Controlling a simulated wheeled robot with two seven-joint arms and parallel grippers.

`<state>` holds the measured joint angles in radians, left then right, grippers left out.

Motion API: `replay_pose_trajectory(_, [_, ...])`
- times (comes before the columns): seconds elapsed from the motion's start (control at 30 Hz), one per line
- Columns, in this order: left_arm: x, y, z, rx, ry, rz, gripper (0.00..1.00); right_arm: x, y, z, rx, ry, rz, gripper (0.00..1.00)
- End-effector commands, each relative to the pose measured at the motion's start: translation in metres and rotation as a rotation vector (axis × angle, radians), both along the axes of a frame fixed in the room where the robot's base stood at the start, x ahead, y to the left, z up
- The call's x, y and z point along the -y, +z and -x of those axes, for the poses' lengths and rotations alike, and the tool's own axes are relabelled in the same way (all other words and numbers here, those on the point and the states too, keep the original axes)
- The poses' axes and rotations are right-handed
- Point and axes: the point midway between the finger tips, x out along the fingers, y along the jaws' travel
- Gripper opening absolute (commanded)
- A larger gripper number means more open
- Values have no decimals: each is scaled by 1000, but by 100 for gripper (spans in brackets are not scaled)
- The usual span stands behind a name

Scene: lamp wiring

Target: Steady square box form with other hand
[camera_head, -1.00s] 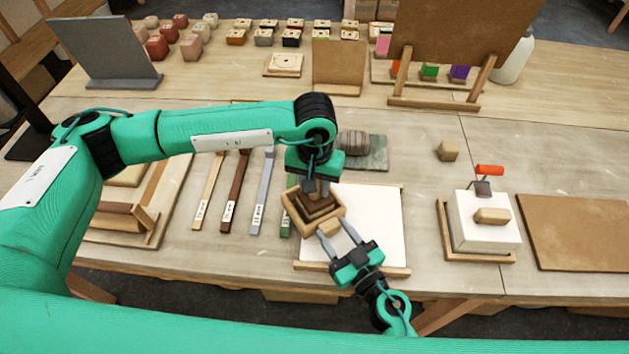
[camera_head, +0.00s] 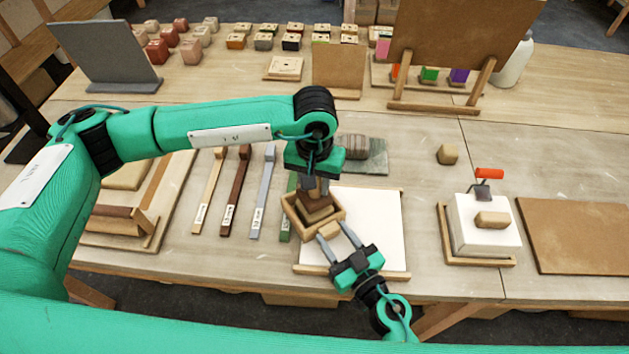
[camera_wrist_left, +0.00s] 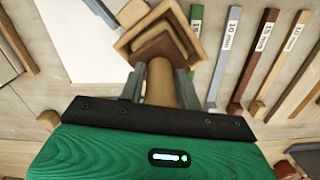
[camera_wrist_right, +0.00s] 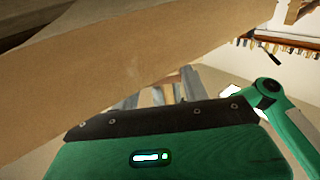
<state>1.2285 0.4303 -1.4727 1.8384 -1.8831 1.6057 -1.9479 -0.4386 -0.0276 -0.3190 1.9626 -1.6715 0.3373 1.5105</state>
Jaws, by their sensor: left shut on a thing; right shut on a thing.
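The square box form (camera_head: 294,221) is a light wooden frame on the left part of a white board (camera_head: 374,228). A stepped brown wooden piece (camera_head: 316,210) sits within its walls. My left gripper (camera_head: 314,186) is above the form, shut on that piece's upright handle (camera_wrist_left: 159,80). The form also shows in the left wrist view (camera_wrist_left: 124,44). My right gripper (camera_head: 338,233) comes from the front, shut on a small light block (camera_head: 328,229) at the form's near-right side.
Labelled bars (camera_head: 232,192) lie left of the form. A dark roll (camera_head: 355,146) on a grey-green slab is behind. A white block (camera_head: 484,225) with a red-handled tool stands right, beside a brown board (camera_head: 580,235). Table between board and white block is clear.

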Motion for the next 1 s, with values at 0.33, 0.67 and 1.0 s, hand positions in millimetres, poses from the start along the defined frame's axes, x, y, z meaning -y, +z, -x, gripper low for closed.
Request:
replay_pose_trajectory(0.33, [0,-8,0,-1,0,0,0,0,0,0,0,0,0,18])
replay_pose_trajectory(0.67, [0,-18,0,0,0,0,0,0,0,0,0,0,0,18])
replay_pose_trajectory(1.0, [0,-22,0,0,0,0,0,0,0,0,0,0,0,18])
